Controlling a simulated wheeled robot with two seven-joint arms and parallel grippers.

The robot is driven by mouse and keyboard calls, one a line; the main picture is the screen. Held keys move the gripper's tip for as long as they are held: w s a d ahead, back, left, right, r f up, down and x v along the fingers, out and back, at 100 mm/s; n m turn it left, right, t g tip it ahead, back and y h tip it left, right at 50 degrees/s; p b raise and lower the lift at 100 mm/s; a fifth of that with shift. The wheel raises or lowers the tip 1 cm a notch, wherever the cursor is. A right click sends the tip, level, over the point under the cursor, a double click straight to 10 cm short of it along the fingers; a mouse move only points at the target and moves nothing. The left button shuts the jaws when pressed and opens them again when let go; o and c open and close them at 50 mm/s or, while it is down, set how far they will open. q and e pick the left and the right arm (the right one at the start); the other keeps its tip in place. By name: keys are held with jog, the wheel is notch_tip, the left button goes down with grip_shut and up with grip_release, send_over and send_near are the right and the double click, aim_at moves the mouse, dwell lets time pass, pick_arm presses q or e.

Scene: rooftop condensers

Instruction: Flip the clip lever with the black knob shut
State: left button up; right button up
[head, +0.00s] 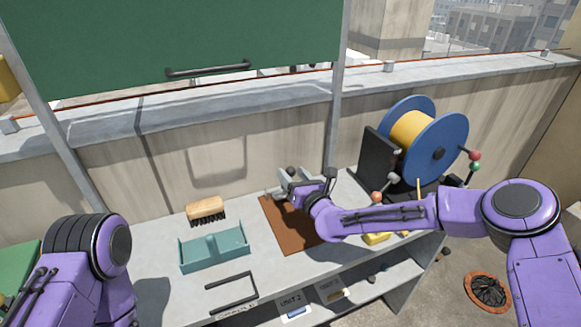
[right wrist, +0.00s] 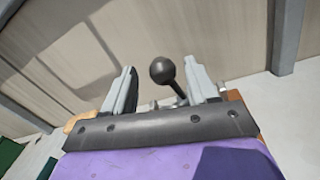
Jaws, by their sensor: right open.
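The black knob (head: 291,171) shows just above my right gripper at the back of the bench. In the right wrist view the round knob (right wrist: 162,70) stands on a thin lever (right wrist: 178,91) that leans up to the left. My right gripper (head: 284,184) is open over the brown mat. Its two grey fingers stand apart in the right wrist view, with the knob and lever seen between them. I cannot tell whether either finger touches the lever. The clip's base is mostly hidden by the gripper. My left arm shows at the left, but its gripper is out of view.
A brown mat (head: 288,232) lies under my right gripper. A brush (head: 206,209) and a teal tray (head: 238,250) lie to its left. A blue and yellow cable reel (head: 440,150) stands at the right, with several coloured knobs near it. A concrete parapet (head: 200,170) runs behind.

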jog(key=shift+x, duration=0.8)
jog(key=shift+w, duration=0.35)
